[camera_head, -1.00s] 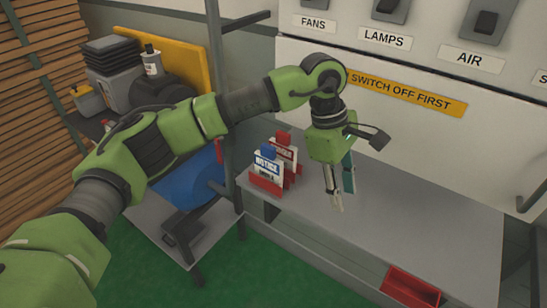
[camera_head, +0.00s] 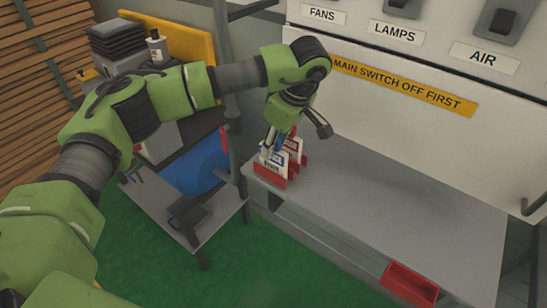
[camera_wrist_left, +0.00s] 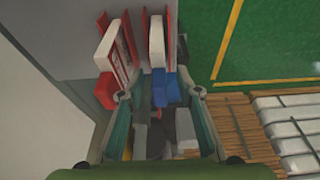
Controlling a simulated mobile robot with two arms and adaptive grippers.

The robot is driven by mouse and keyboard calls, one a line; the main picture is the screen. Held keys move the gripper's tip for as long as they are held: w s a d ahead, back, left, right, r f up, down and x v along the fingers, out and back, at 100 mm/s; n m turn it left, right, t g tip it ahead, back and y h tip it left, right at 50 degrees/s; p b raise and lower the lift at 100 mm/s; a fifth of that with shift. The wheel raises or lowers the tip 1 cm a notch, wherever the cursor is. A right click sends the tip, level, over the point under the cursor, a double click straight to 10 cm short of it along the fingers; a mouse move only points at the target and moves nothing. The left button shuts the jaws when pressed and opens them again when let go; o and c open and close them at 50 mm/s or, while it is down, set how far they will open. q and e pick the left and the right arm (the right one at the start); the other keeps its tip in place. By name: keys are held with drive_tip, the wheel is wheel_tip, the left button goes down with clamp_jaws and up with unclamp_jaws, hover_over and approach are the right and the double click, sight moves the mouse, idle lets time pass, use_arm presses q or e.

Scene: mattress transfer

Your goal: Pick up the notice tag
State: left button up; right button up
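The notice tag (camera_head: 276,164), white with a blue top, stands in a red holder (camera_head: 268,176) at the left end of the grey shelf. A white and red tag (camera_head: 295,146) stands just behind it. My left gripper (camera_head: 278,147) points down right above these tags and partly hides their tops. In the left wrist view its fingers (camera_wrist_left: 160,95) are spread apart, with the blue top of the notice tag (camera_wrist_left: 165,84) between them. The red and white tag (camera_wrist_left: 117,50) is left of it there. I cannot tell whether a finger touches either tag. My right gripper is not in view.
The grey shelf (camera_head: 390,205) is clear to the right, up to a red tray (camera_head: 410,284) at its front edge. A wall panel with switches stands behind. A dark upright post (camera_head: 226,90) is close to the left of my gripper.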

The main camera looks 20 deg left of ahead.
use_arm(q)
drive_tip(key=p+x, duration=0.1)
drive_tip(key=x, duration=0.2)
drive_tip(key=shift+w+a+f+p, duration=0.1)
drive_tip(key=shift+a+f+p, duration=0.2)
drive_tip(key=shift+a+p, duration=0.1)
drive_tip(key=shift+w+a+f, duration=0.1)
drive_tip(key=shift+f, duration=0.4)
clamp_jaws()
drive_tip(key=shift+r, duration=0.2)
